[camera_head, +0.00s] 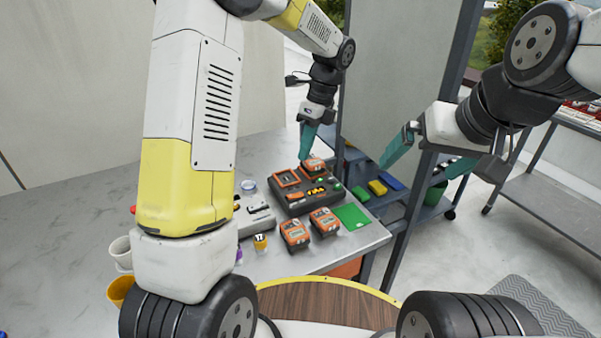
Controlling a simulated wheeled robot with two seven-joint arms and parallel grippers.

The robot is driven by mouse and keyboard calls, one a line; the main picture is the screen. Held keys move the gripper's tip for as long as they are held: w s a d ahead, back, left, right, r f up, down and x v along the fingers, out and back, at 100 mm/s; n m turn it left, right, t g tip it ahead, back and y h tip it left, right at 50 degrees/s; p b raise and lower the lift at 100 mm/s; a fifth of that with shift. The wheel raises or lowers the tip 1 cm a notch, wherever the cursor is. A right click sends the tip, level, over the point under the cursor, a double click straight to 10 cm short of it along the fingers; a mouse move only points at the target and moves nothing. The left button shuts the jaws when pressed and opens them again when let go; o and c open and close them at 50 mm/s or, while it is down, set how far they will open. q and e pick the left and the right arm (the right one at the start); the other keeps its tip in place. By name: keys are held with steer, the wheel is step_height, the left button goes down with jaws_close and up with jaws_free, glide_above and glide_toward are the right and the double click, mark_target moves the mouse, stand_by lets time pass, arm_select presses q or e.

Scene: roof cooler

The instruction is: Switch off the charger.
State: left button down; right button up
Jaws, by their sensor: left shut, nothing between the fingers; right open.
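The charger (294,205) is a dark grey box with orange-framed bays, on the right part of the grey table. One orange battery (313,165) sits at its back right bay. Small green and yellow lit spots show on its top; I cannot make out the switch for certain. My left gripper (304,158) has teal fingers, is shut and empty, and points down at the charger's back edge by the battery. I cannot tell whether it touches. My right gripper (418,171) is open and empty, to the right of the table, in front of a post.
Two orange batteries (295,233) (324,221) and a green mat (352,216) lie in front of the charger. A grey device (257,214), a yellow cup (260,242) and a blue-rimmed dish (249,186) stand left. A cart with coloured blocks (377,188) stands behind right.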

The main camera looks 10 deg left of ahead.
mark_target(291, 196)
arm_select(q)
steer(key=m, duration=0.2)
steer(key=r+m, duration=0.1)
steer(key=m, duration=0.1)
steer(key=d+r+m, duration=0.1)
steer(key=m, duration=0.2)
steer(key=shift+w+r, duration=0.25)
steer(key=shift+a+f, duration=0.1)
steer(key=x, duration=1.4)
steer(key=shift+s+a, duration=0.15)
steer(key=shift+a, duration=0.1)
steer(key=shift+s+a, duration=0.1)
steer(key=shift+a, duration=0.1)
steer(key=shift+d+f, duration=0.1)
